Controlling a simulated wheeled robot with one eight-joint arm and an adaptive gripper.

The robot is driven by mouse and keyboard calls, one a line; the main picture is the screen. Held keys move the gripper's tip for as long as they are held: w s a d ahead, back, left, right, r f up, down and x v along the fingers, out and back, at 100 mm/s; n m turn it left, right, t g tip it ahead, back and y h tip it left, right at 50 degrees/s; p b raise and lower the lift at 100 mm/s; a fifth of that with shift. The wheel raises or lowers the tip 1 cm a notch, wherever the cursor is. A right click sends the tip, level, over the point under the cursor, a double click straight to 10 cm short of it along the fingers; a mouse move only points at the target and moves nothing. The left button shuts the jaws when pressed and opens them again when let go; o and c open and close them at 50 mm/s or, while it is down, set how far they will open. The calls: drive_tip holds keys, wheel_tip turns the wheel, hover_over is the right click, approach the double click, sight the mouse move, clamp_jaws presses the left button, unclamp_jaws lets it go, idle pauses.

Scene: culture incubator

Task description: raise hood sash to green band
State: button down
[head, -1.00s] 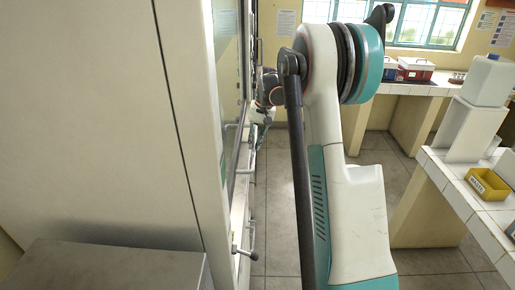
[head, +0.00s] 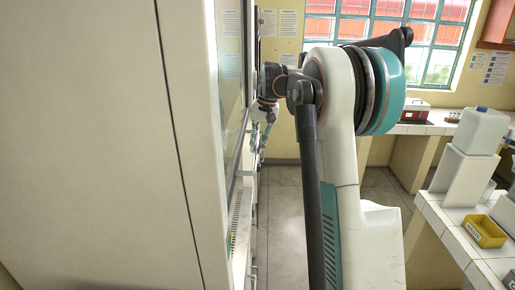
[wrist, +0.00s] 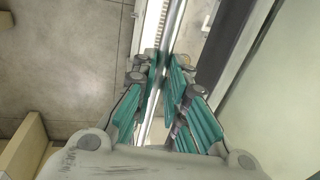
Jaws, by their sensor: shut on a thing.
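The hood stands at left in the head view, with its pale side panel (head: 90,150) nearest me. Its glass front (head: 231,80) shows edge-on. My gripper (head: 264,128) is beside the hood front, seen small and from behind. In the wrist view my gripper's teal fingers (wrist: 164,88) are closed around a long metal bar (wrist: 174,22) on the hood's front, which looks like the sash handle. The glass sash (wrist: 275,95) lies to the right of the bar. I cannot make out the green band in either view.
A tiled bench (head: 455,225) at right holds a yellow bin (head: 484,231) and a white container (head: 478,130). A far bench (head: 425,128) carries a red and white box (head: 407,111). The floor aisle (head: 282,220) between hood and benches is clear.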

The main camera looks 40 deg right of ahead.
idle(0.3)
drive_tip(key=c, duration=1.6)
unclamp_jaws()
drive_tip(key=shift+r, duration=0.15)
wheel_tip(320, 180, up, 12)
drive_tip(key=s+d, duration=0.1)
drive_tip(key=d, duration=0.1)
drive_tip(key=shift+s+f, duration=0.15)
drive_tip(key=shift+f, duration=0.05)
